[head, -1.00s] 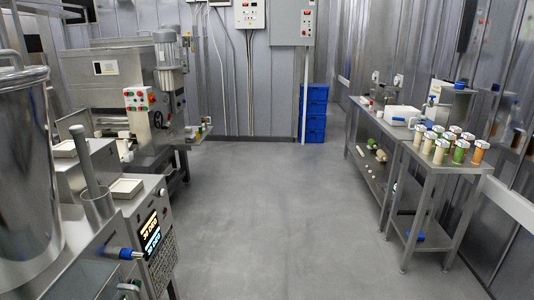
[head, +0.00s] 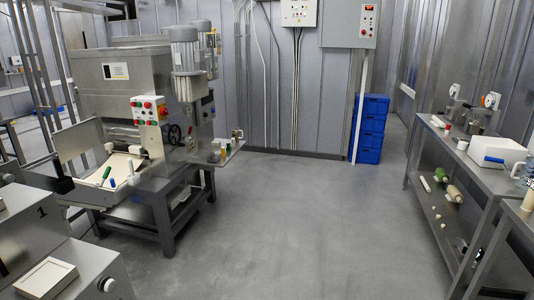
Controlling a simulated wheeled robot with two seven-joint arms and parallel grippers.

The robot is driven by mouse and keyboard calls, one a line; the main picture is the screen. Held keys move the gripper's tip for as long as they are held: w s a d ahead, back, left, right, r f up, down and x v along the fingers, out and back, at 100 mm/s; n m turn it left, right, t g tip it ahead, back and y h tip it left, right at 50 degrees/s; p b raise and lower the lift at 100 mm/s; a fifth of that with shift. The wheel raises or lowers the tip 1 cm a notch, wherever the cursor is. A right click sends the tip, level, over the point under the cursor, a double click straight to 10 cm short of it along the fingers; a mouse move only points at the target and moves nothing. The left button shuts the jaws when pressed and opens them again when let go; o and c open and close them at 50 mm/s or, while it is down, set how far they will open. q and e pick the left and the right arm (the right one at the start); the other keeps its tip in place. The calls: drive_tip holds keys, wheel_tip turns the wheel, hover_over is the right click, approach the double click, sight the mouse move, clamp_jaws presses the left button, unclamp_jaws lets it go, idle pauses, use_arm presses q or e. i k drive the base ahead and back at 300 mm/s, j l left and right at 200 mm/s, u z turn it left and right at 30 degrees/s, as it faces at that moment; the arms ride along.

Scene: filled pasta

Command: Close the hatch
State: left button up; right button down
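A large steel pasta machine (head: 128,92) stands at the left, with a motor on top and a small panel of coloured buttons (head: 150,108). At its front is an open tray area (head: 122,168) holding a blue-handled and a green-handled tool. A pale upright plate (head: 76,140) stands at the left of this area; I cannot tell whether it is the hatch. No part is clearly marked as a hatch. Neither of my grippers is in view.
A steel cabinet with a square cream-coloured tray (head: 46,279) is close at the lower left. A long steel shelf table (head: 452,150) runs along the right. Blue crates (head: 370,130) are stacked at the back wall. The grey floor (head: 300,220) between is clear.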

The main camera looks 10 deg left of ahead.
sight(70, 142)
drive_tip(key=i+j+u, duration=0.1)
drive_tip(key=i+u, duration=0.2)
drive_tip(key=i, duration=0.3)
drive_tip(key=i+l+u, duration=0.1)
drive_tip(key=i+u, duration=0.2)
drive_tip(key=i, duration=0.35)
drive_tip(key=i+l+u, duration=0.3)
drive_tip(key=i, duration=0.3)
drive_tip(key=j, duration=0.1)
